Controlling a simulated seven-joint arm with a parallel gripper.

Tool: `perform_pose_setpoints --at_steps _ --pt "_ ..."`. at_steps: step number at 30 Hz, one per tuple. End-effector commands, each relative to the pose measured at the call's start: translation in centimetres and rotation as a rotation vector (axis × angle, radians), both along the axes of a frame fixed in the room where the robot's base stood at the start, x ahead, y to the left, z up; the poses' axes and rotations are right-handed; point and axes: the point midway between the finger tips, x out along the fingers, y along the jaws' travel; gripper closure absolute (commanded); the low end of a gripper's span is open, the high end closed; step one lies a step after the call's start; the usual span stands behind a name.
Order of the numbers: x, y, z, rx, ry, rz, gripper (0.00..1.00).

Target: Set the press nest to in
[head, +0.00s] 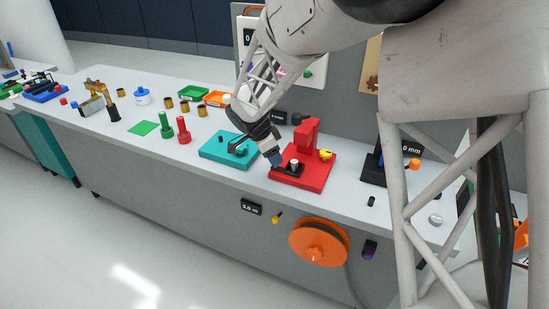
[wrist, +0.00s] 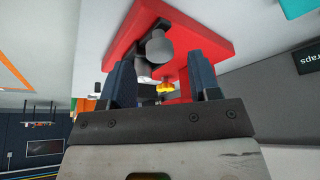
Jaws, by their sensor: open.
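The red press (head: 309,148) stands on the bench, with a red base plate and upright. At its front is the nest, a black slide with a pale grey knob (head: 294,163). A small yellow part shows at the press's right side. My gripper (head: 273,157) is just left of the slide, close above the base's left edge. In the wrist view my gripper (wrist: 162,75) is open, its two dark fingers apart. The grey knob (wrist: 158,47) shows beyond and between the fingertips; I cannot tell whether they touch it. The red base (wrist: 112,40) is behind it.
A teal plate (head: 222,152) with a black lever lies left of the press. A black device with a display (head: 374,168) stands to the right. An orange reel (head: 318,241) hangs on the bench front. Green and red posts stand further left.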

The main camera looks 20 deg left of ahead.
Motion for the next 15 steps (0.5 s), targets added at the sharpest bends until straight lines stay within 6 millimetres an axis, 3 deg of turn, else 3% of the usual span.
perform_pose_setpoints --at_steps 6,15 --pt "0.5 -0.5 -1.6 0.0 -0.001 0.0 0.44" --pt "0.6 -0.6 -2.1 0.001 -0.001 0.0 0.44"
